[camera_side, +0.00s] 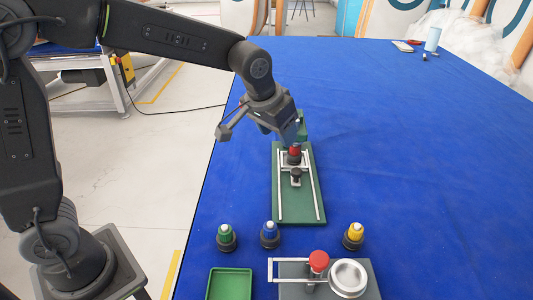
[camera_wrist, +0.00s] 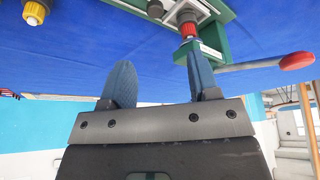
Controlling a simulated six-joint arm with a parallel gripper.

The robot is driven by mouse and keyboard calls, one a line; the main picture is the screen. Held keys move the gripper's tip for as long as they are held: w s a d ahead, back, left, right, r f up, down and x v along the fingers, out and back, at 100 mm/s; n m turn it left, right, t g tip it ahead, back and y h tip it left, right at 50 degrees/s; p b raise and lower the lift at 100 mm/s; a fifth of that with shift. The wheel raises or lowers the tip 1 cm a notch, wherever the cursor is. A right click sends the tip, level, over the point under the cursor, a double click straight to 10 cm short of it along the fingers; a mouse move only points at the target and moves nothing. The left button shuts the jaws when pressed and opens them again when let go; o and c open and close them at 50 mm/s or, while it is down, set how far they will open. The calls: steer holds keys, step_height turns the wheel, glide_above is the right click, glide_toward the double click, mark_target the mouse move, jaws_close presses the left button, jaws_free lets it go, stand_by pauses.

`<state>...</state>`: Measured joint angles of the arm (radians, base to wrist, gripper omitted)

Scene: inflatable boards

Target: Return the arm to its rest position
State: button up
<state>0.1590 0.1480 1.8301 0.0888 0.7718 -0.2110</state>
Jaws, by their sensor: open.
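My gripper (camera_side: 291,131) is at the end of my extended arm, over the far half of the green board in the side view. In the wrist view its two blue-grey fingers (camera_wrist: 160,84) are apart with nothing between them. A red-topped fitting (camera_side: 295,150) sits on the green board (camera_side: 309,205), just below the fingers in the side view. In the wrist view the red part (camera_wrist: 188,29) shows beyond the right fingertip; whether they touch I cannot tell. My gripper hides part of the board's far end.
Green (camera_side: 226,236), blue (camera_side: 270,233) and yellow (camera_side: 353,235) capped fittings stand in front. A green tray (camera_side: 230,271) and a grey plate (camera_side: 368,292) with a red knob (camera_side: 319,260) and white ring (camera_side: 348,277) lie nearer.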

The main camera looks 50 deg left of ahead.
steer(key=s+a+r, duration=0.1)
steer(key=s+a, duration=0.2)
steer(key=s, duration=0.8)
steer(key=s+a+r+t, duration=0.1)
steer(key=s+a, duration=0.2)
steer(key=s, duration=0.9)
steer(key=shift+r, duration=0.15)
